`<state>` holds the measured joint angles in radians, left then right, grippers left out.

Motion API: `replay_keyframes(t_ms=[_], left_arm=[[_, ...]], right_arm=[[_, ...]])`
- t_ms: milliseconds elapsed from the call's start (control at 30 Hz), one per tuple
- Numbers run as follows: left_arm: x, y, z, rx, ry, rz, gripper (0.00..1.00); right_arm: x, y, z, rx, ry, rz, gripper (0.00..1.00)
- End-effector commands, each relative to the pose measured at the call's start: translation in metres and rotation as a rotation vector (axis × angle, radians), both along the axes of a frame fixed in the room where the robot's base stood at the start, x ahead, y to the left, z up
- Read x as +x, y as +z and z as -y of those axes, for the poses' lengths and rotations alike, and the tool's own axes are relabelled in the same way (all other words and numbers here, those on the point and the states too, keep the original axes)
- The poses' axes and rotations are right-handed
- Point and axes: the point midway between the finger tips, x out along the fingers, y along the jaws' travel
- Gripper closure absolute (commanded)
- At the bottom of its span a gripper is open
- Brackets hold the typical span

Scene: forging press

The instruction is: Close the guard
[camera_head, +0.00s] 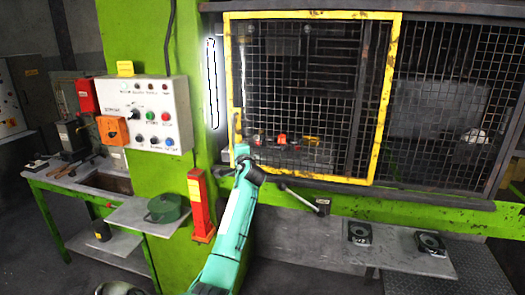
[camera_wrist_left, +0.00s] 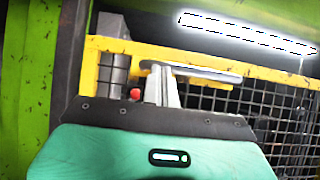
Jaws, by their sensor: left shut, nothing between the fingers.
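The guard (camera_head: 393,95) is a yellow-framed mesh door on the front of the green press. It stands across the left and middle of the opening, its left upright near the green post. A bar handle (camera_head: 237,122) is on that upright. In the left wrist view, the guard's yellow upright (camera_wrist_left: 262,73) runs across the picture and the handle (camera_wrist_left: 205,74) shows as a grey bar. My left gripper (camera_head: 241,150) is at the lower end of the handle. Its shut fingers (camera_wrist_left: 161,84) are beside the handle, with nothing between them; whether they touch it is unclear.
A control box (camera_head: 150,112) and a red post (camera_head: 201,205) are left of my arm. A lever (camera_head: 298,197) sticks out below the guard. A shelf (camera_head: 390,248) with two dark blocks is at lower right. A bright light strip (camera_head: 212,85) is left of the guard.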

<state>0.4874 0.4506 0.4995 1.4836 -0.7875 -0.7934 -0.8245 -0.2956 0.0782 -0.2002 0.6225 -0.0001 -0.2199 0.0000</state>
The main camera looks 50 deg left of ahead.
Motion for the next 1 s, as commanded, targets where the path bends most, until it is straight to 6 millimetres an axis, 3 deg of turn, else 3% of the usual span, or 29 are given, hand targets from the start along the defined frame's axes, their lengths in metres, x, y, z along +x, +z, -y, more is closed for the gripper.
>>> replay_keyframes(t_ms=[200,400,1000], left_arm=[[-0.029,0.000,-0.044,0.000,-0.001,-0.002,1.00],[-0.044,-0.001,-0.066,-0.001,-0.001,-0.001,1.00],[-0.048,-0.002,-0.073,-0.003,-0.004,0.000,1.00]], right_arm=[[-0.006,0.006,0.001,-0.001,0.000,-0.007,0.64],[-0.006,0.008,0.002,-0.003,0.001,-0.008,0.64],[-0.006,0.008,0.003,-0.003,0.001,-0.008,0.64]])
